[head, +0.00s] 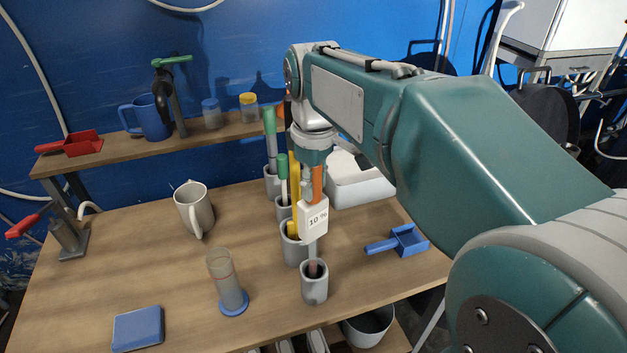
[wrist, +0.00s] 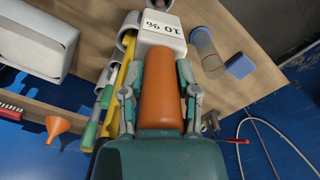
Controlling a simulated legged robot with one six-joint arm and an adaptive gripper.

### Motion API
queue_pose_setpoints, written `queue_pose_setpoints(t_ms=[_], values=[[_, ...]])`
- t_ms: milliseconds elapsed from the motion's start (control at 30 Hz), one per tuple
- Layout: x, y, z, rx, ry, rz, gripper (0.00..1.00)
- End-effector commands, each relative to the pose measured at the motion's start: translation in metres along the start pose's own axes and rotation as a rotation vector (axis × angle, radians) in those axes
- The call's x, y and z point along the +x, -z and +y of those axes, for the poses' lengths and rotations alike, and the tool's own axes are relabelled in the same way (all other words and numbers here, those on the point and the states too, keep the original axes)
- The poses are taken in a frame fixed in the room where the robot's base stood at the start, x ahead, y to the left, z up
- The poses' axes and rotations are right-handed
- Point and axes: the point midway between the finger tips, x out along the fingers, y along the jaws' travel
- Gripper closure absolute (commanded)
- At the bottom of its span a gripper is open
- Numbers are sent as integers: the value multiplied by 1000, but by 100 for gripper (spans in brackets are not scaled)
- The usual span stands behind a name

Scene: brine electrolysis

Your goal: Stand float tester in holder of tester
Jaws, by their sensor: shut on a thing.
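My gripper (head: 313,170) is shut on the orange handle of the float tester (head: 313,222), which hangs about upright with its white "10 %" block below the jaws. In the wrist view the orange handle (wrist: 161,100) lies between the two fingers (wrist: 161,72), with the white block beyond. The front grey cup-shaped holder (head: 314,288) stands on the table straight below the block. The tester's lower stem lines up with its mouth and a reddish end shows at the opening. I cannot tell how deep the stem sits.
Other grey holders with a yellow tool (head: 293,190) and green-topped tools (head: 270,135) stand close behind. A clear cylinder on a blue base (head: 228,285) is to the left, a blue scoop (head: 400,243) to the right. A grey mug (head: 194,210) and blue block (head: 138,328) stand further left.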

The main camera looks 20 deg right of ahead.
Motion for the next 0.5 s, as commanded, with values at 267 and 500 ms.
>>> queue_pose_setpoints(t_ms=[267,500], values=[[0,0,0,0,0,0,19],[0,0,0,0,0,0,19]])
